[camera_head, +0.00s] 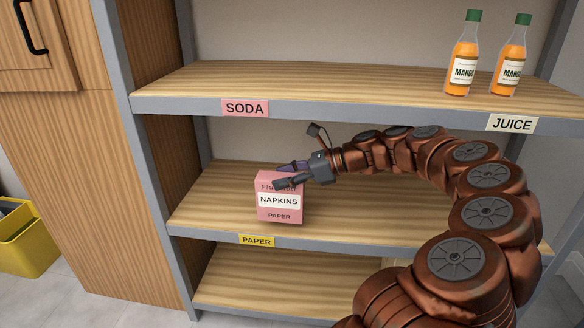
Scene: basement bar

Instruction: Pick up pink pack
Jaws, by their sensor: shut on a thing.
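The pink pack (279,207), a box labelled "NAPKINS" and "PAPER", stands upright on the middle shelf (360,214), behind the yellow "PAPER" label (256,240). My gripper (282,175) reaches in from the right and is shut on the upper part of the pack. Its fingers cover part of the pack's top and the print there. Whether the pack's base touches the shelf is hard to tell.
The upper shelf (300,82) lies close above my gripper and holds two orange juice bottles (464,62) at the right. A grey post (150,165) and wooden cabinet (110,190) stand left. A yellow bin (28,238) is on the floor. The middle shelf is otherwise clear.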

